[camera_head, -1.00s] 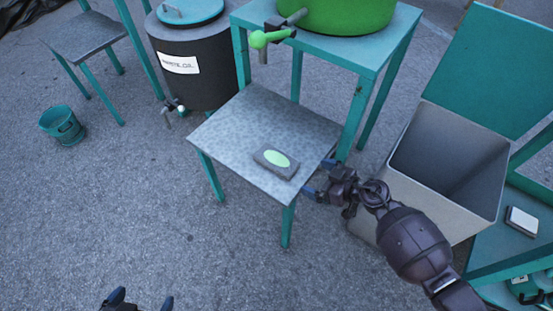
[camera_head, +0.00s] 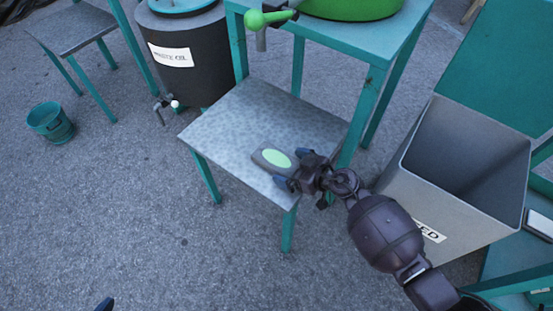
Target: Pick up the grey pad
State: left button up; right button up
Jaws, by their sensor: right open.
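The grey pad (camera_head: 262,156) with a light green oval on top lies flat on the grey top of a small low table (camera_head: 225,130). My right gripper (camera_head: 291,170) is open at the pad's right end, with its fingertips close around or beside that end; I cannot tell whether they touch it. The gripper hides the pad's right end. Only a dark tip of my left gripper (camera_head: 104,305) shows at the bottom edge, so its jaws cannot be judged.
A taller teal table (camera_head: 375,45) with a green container (camera_head: 350,5) stands behind the low table. A dark drum with a tap (camera_head: 195,85) is at back left. A grey bin (camera_head: 470,205) stands close to my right arm. A teal bucket (camera_head: 50,122) is far left.

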jog(key=shift+w+a, duration=0.2)
jog(key=shift+a, duration=0.05)
jog(key=c, duration=0.9)
jog(key=shift+c, duration=0.2)
